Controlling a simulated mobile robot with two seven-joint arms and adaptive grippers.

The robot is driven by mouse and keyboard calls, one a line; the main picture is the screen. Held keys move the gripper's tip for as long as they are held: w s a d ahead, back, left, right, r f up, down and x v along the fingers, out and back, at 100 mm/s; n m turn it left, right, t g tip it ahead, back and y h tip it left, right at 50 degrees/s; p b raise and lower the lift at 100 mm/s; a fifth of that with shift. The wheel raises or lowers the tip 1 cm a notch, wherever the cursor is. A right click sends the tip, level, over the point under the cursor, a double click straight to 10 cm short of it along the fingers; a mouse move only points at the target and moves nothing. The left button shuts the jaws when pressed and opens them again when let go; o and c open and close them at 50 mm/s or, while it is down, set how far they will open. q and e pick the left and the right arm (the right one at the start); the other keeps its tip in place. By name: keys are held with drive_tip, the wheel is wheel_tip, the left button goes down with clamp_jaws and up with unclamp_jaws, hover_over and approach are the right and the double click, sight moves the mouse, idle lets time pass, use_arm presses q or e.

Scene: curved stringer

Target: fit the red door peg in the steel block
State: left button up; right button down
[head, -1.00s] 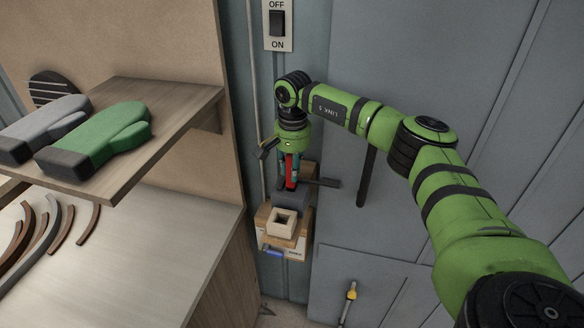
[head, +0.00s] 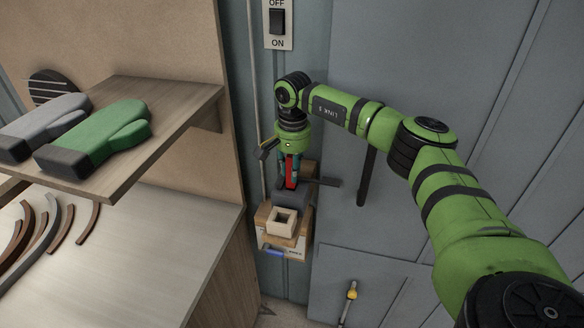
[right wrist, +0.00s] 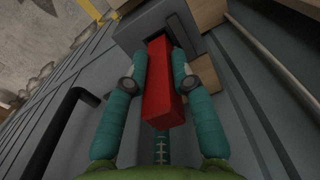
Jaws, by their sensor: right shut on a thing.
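The red door peg (head: 291,174) is held upright in my right gripper (head: 290,179), and its long red side shows in the right wrist view (right wrist: 164,85). The gripper's two teal fingers (right wrist: 157,82) are shut on either side of it. The dark grey steel block (head: 291,203) is just under the peg. In the right wrist view the peg's far end overlaps the block (right wrist: 139,33), next to a dark slot (right wrist: 181,37). I cannot tell whether the peg's end is inside the slot or only over it. My left gripper is out of view.
A pale block with a square hole (head: 273,223) stands in front of the steel block. A dark door handle (head: 367,175) is close on the right. A wooden shelf (head: 187,119) with grey and green mitts juts out at left, above a bench (head: 150,250).

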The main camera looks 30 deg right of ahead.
drive_tip(key=shift+f+b, duration=0.8)
drive_tip(key=shift+f, duration=0.4)
drive_tip(key=c, duration=1)
unclamp_jaws()
drive_tip(key=shift+o, duration=0.2)
wheel_tip(320, 180, up, 12)
drive_tip(key=shift+s, duration=0.1)
